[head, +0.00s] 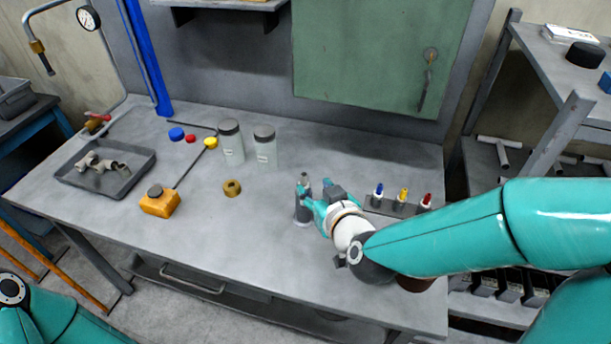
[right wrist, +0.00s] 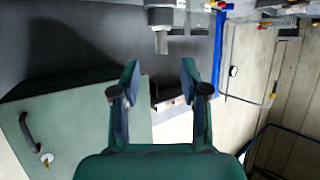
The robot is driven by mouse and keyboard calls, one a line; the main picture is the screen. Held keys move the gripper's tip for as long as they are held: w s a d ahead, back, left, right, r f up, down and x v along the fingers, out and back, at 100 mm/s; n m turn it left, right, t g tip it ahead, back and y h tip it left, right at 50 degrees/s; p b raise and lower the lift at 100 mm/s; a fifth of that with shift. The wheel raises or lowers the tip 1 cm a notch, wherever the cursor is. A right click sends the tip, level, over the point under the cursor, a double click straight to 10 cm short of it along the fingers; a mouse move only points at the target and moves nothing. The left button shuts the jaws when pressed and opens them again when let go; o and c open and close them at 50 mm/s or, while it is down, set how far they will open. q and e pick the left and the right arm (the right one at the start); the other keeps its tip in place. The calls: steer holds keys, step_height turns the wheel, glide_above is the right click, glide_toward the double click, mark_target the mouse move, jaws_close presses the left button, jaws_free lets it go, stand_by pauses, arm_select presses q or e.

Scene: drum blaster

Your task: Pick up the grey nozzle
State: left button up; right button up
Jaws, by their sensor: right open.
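The grey nozzle (head: 303,212) stands upright on the workbench (head: 260,225), right of the middle. In the right wrist view the grey nozzle (right wrist: 162,18) is at the top, its narrower tip pointing down in the picture. My right gripper (head: 318,196) is right beside the nozzle and partly overlaps it in the head view. In the right wrist view my right gripper (right wrist: 160,75) is open and empty. The nozzle lies beyond the gap between its fingertips, and I see no grip on it. My left gripper is not in view; only part of my left arm shows.
A rack (head: 390,207) with blue-, yellow- and red-tipped nozzles stands close to the right of my right gripper. Two clear jars (head: 232,145) (head: 265,148) stand behind. A brass ring (head: 232,188), an orange block (head: 160,204) and a dark tray (head: 122,182) with fittings are left.

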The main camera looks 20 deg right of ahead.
mark_target(305, 179)
steer(key=shift+p+x, duration=0.4)
steer(key=shift+x, duration=3.5)
steer(key=shift+a, duration=0.15)
jaws_close()
